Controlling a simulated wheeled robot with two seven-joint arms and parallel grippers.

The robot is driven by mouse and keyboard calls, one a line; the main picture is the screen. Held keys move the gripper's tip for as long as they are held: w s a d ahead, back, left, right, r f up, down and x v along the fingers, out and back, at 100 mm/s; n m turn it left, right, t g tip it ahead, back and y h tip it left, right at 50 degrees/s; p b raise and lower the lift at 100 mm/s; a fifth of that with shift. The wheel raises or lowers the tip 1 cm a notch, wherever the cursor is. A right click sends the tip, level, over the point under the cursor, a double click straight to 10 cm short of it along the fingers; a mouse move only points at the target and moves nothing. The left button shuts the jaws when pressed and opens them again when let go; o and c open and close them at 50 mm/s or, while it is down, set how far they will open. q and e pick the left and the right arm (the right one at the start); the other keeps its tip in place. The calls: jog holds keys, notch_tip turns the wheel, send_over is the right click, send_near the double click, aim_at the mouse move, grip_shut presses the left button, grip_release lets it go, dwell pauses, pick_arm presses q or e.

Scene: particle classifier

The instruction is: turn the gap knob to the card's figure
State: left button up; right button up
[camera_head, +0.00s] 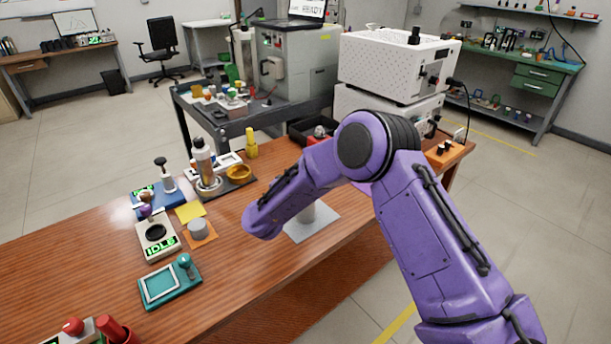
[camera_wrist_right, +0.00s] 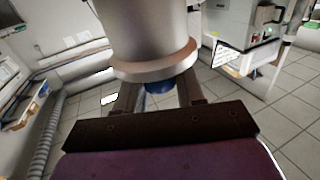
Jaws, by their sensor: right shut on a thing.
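In the right wrist view my right gripper (camera_wrist_right: 156,92) is shut on a blue knob (camera_wrist_right: 158,87) just below a large metal cylinder with a copper-coloured rim (camera_wrist_right: 155,62). The cylinder hides the knob's upper part, and no figure on the knob can be read. In the head view my purple right arm reaches over the table, and its gripper is hidden. A white sheet with small dark marks (camera_wrist_right: 228,63) shows at the right of the wrist view, too small to read; I cannot tell whether it is the card. My left gripper is not in view.
On the wooden table (camera_head: 90,260) stand a scale-like device with a green display (camera_head: 158,238), a teal tray (camera_head: 168,280), a yellow note (camera_head: 190,212) and a grey cylinder (camera_head: 198,228). A white perforated machine (camera_head: 385,65) stands behind my arm.

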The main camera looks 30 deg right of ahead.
dwell(0.7)
jog(key=o, duration=0.9)
jog(key=shift+o, duration=0.2)
jog(key=b+v, duration=0.1)
jog(key=v, duration=0.9)
jog(key=shift+s+a, duration=0.2)
